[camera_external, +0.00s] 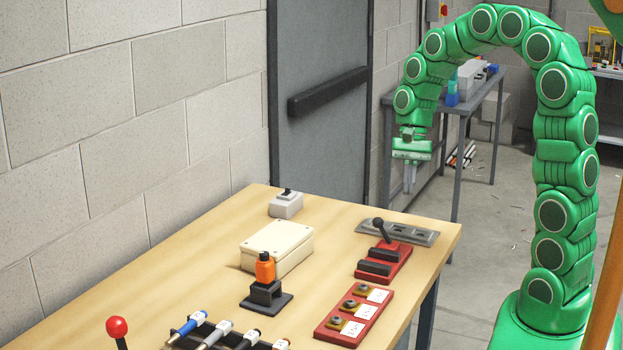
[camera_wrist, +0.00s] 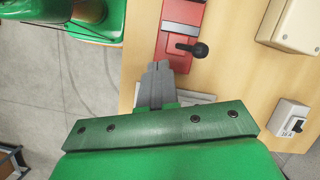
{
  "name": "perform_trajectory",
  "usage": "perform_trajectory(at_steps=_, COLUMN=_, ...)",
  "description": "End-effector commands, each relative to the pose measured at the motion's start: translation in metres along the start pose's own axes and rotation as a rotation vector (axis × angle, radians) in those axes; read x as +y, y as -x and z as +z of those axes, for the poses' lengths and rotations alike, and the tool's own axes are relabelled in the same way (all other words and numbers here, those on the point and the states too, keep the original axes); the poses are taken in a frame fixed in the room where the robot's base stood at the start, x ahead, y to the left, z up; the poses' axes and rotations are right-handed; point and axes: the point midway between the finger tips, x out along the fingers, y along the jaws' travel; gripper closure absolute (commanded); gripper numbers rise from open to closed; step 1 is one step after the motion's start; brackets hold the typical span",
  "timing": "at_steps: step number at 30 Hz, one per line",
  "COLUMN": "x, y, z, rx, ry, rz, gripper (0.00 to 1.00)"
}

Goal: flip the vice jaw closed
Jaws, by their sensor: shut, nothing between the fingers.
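The vice (camera_external: 374,275) has a red base with two dark bars across it and stands at the right side of the wooden table. A black-knobbed lever (camera_external: 381,229) rises at its far end. In the wrist view the red vice (camera_wrist: 164,44) is at the top centre, with its black lever (camera_wrist: 192,49) pointing right. My gripper (camera_external: 409,190) hangs fingers down, above and beyond the vice, apart from it. Its grey fingers (camera_wrist: 158,68) are shut and empty, and in the wrist view they appear just below the vice. The gap between the jaw bars is hard to judge.
A grey plate (camera_external: 420,236) lies just behind the vice. A cream box (camera_external: 290,240), a grey switch box (camera_external: 286,205), an orange-topped black stand (camera_external: 266,290) and a red switch panel (camera_external: 335,328) share the table (camera_external: 215,245). A grey door stands behind.

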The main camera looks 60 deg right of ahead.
Motion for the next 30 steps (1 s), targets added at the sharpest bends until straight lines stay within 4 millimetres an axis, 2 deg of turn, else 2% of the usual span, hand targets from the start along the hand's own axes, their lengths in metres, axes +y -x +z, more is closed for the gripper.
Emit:
perform_trajectory(at_steps=1, x=-0.001, y=-0.001, z=-0.015, rx=-0.009, ry=-0.05, rz=-0.012, gripper=1.0)
perform_trajectory(at_steps=6, x=-0.002, y=-0.004, z=-0.06, rx=-0.028, ry=-0.207, rz=-0.05, gripper=1.0)
perform_trajectory(at_steps=12, x=0.001, y=-0.008, z=-0.092, rx=-0.046, ry=-0.321, rz=-0.073, gripper=1.0)
perform_trajectory(at_steps=20, x=0.0, y=-0.018, z=-0.099, rx=-0.048, ry=-0.347, rz=-0.08, gripper=1.0)
perform_trajectory(at_steps=30, x=-0.004, y=-0.07, z=-0.095, rx=-0.052, ry=-0.344, rz=-0.077, gripper=1.0)
